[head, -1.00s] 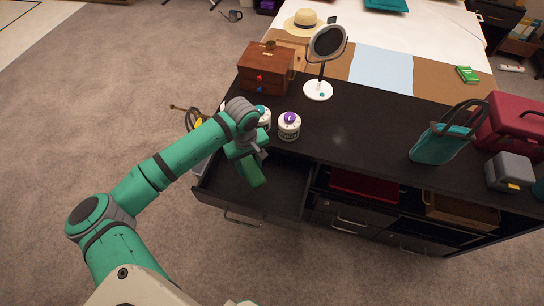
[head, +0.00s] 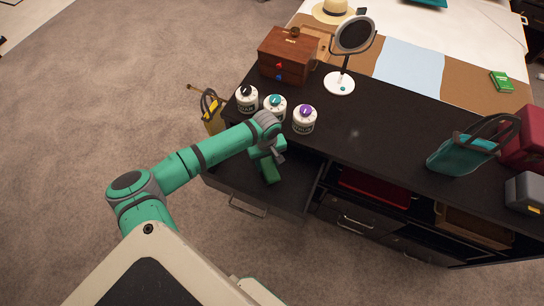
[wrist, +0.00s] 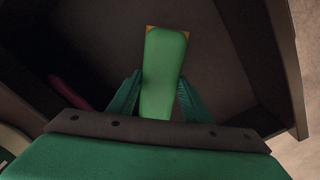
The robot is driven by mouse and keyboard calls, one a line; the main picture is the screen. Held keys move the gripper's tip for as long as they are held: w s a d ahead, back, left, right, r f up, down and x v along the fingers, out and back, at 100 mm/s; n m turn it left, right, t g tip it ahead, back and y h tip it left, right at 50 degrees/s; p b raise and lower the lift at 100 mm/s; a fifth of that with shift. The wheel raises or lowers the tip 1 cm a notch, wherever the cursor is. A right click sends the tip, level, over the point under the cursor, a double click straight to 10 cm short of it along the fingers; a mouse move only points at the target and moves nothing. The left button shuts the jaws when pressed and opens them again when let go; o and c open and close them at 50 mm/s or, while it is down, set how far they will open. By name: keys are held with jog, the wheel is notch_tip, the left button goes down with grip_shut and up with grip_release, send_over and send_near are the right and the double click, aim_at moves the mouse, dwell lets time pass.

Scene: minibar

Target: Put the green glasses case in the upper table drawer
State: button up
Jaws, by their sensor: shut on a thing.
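The green glasses case (head: 269,171) is held by my gripper (head: 264,156) over the open upper table drawer (head: 235,187) at the left end of the black table. In the wrist view the case (wrist: 163,75) is long and light green, between the two fingers of my gripper (wrist: 160,97), pointing away from the palm. Dark drawer walls (wrist: 285,55) surround it in that view. I cannot tell whether the case touches the drawer floor.
Three white jars, with black (head: 247,99), teal (head: 275,106) and purple (head: 304,119) lids, stand on the tabletop beside my arm. A wooden box (head: 289,54) and a round mirror (head: 354,36) stand behind them. Other drawers with handles (head: 352,218) lie to the right.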

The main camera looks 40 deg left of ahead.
jog(key=shift+f, duration=0.3)
jog(key=w, duration=0.2)
jog(key=w+a+f, duration=0.1)
jog(key=w, duration=0.1)
jog(key=shift+f, duration=0.15)
jog(key=shift+f, duration=0.3)
jog(key=o, duration=0.9)
jog(key=shift+s+f, duration=0.1)
notch_tip(320, 180, up, 8)
jog(key=shift+r, duration=0.15)
